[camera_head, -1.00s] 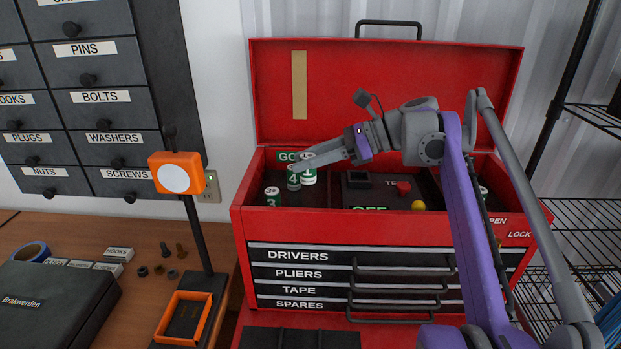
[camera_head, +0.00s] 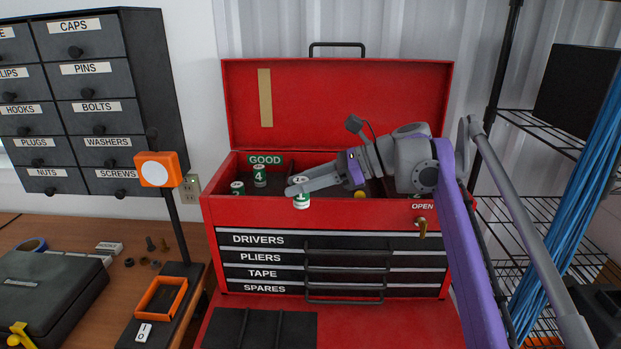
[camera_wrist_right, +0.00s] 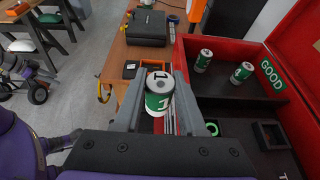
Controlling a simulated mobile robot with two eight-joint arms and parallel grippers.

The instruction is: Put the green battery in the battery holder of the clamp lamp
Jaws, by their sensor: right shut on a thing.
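My right gripper (camera_head: 297,188) is shut on a green-and-white battery marked 1 (camera_head: 301,200), held roughly upright at the toolbox's front rim. The battery also shows between the fingers in the right wrist view (camera_wrist_right: 158,95). The clamp lamp has an orange head with a white disc (camera_head: 157,169) on a dark post. Its orange-rimmed battery holder (camera_head: 180,305) is on the base, left of the toolbox; its inside looks dark and empty. The holder also shows beyond the battery in the wrist view (camera_wrist_right: 130,65). My left gripper is not in view.
Two other green batteries (camera_head: 259,176) (camera_head: 238,188) stand in the red toolbox (camera_head: 222,211) by the GOOD label (camera_head: 265,160). A dark case (camera_head: 45,295) and small hardware lie on the wooden bench.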

